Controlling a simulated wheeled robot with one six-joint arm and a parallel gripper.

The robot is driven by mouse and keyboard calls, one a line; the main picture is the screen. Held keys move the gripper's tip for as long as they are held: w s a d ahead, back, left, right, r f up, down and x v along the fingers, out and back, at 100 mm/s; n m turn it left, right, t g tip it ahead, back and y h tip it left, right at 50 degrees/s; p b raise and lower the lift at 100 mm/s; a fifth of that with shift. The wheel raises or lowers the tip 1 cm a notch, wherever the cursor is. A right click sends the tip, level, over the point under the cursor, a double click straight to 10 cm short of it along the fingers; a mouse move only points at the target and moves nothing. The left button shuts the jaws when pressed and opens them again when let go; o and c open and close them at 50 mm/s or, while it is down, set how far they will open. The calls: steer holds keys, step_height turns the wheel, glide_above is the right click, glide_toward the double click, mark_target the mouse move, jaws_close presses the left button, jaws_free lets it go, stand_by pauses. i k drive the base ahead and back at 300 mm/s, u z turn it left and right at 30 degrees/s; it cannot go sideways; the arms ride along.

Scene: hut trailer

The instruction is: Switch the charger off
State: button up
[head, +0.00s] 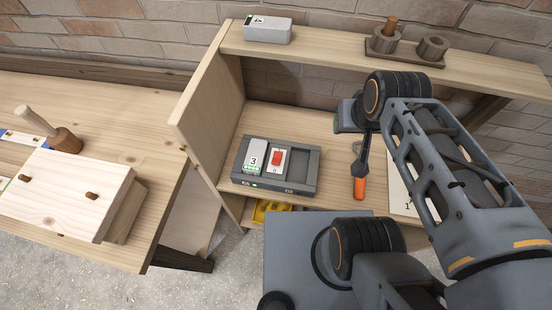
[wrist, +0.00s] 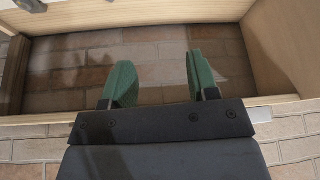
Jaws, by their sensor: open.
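The charger (head: 307,176) is a dark grey box on the lower shelf of the wooden unit. A white battery marked 3 (head: 255,157) sits in its left bay, and the right bay is empty. A red switch (head: 277,158) stands on a white plate between them. Small green lights show at the charger's front left. My gripper (wrist: 162,82) is open and empty, its two green fingers apart in the wrist view. In the head view it is up and right of the charger, apart from it, and partly hidden by my arm. The charger is not clearly visible in the wrist view.
A battery marked 4 (head: 268,30) and a wooden holder with cups (head: 405,45) stand on the upper shelf. An orange-handled tool (head: 360,187) lies right of the charger, beside a paper (head: 401,190). A workbench (head: 120,110) with wooden blocks is at left.

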mark_target(277, 156)
steer(key=u, duration=0.7)
steer(key=k, duration=0.35)
steer(key=u, duration=0.5)
